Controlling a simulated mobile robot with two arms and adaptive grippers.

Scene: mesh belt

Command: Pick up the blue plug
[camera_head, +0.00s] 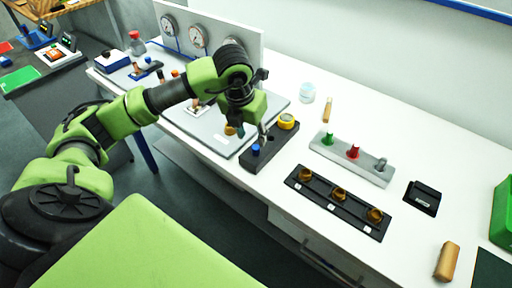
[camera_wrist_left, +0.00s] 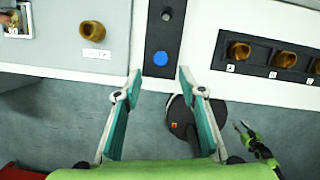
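The blue plug (camera_head: 256,148) sits upright in the near end of a dark block on the white bench. In the left wrist view the blue plug (camera_wrist_left: 160,58) shows as a round blue top just beyond the fingertips. My left gripper (camera_head: 251,133) is over the block, close to the plug. In its wrist view the left gripper (camera_wrist_left: 159,76) has its two teal-padded fingers spread wide, with nothing between them. A small green and dark part at the lower right of the wrist view looks like my right gripper (camera_wrist_left: 245,130); its finger state is unclear.
The dark block (camera_head: 264,153) also holds a yellow ring (camera_head: 286,121). A grey panel (camera_head: 210,139) lies left of it. To the right are a black rack (camera_head: 322,197) with brown round pieces and a grey block (camera_head: 342,164) with green and red plugs. Free bench lies beyond.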

